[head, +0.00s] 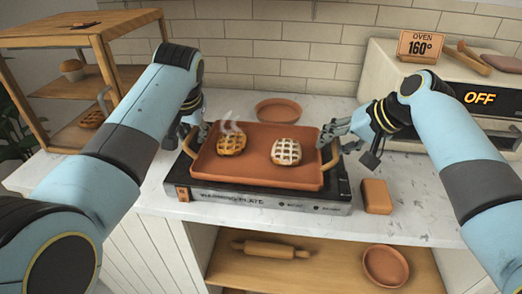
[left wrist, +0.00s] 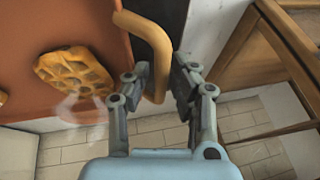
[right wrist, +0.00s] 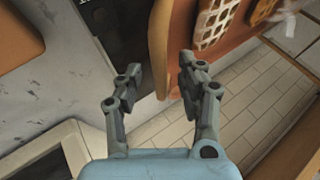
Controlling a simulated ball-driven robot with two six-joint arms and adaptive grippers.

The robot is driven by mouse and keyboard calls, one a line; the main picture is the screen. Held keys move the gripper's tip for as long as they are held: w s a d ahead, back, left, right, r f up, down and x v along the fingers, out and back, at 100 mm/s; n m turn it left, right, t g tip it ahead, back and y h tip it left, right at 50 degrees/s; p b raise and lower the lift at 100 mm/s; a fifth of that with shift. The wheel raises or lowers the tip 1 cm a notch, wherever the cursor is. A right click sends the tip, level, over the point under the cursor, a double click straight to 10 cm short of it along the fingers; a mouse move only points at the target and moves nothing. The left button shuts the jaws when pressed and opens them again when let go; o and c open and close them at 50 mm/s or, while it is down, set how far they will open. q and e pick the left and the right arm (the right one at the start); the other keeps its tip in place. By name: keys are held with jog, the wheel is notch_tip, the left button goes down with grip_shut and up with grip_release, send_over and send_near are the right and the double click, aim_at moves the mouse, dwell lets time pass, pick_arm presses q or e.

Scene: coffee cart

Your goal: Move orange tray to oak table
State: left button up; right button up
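The orange tray (head: 255,176) sits on the black warming plate (head: 270,203), with a browned pie (head: 231,143) and a white-latticed pie (head: 286,151) on it. A tan handle stands at each end. My left gripper (head: 196,128) is open around the left handle (left wrist: 150,40), which lies between its fingers with a gap on one side. My right gripper (head: 332,135) is open at the right handle (right wrist: 159,45), which lies between its fingers. No separate oak table can be made out.
A wooden shelf unit (head: 85,65) stands at the left. A round terracotta dish (head: 279,110) lies behind the tray and an orange block (head: 376,196) to its right. The oven (head: 450,100) is at the back right. A rolling pin (head: 271,249) and dish (head: 385,265) are on the shelf below.

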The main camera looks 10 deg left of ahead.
pick_arm(q)
jog(key=shift+w+f, duration=0.1)
jog(key=shift+f, duration=0.1)
pick_arm(e)
jog(key=shift+w+a+f, duration=0.1)
jog(key=shift+a+f, duration=0.05)
pick_arm(q)
jog(key=c, duration=0.4)
pick_arm(e)
jog(key=c, duration=0.4)
pick_arm(q)
grip_shut()
pick_arm(e)
grip_shut()
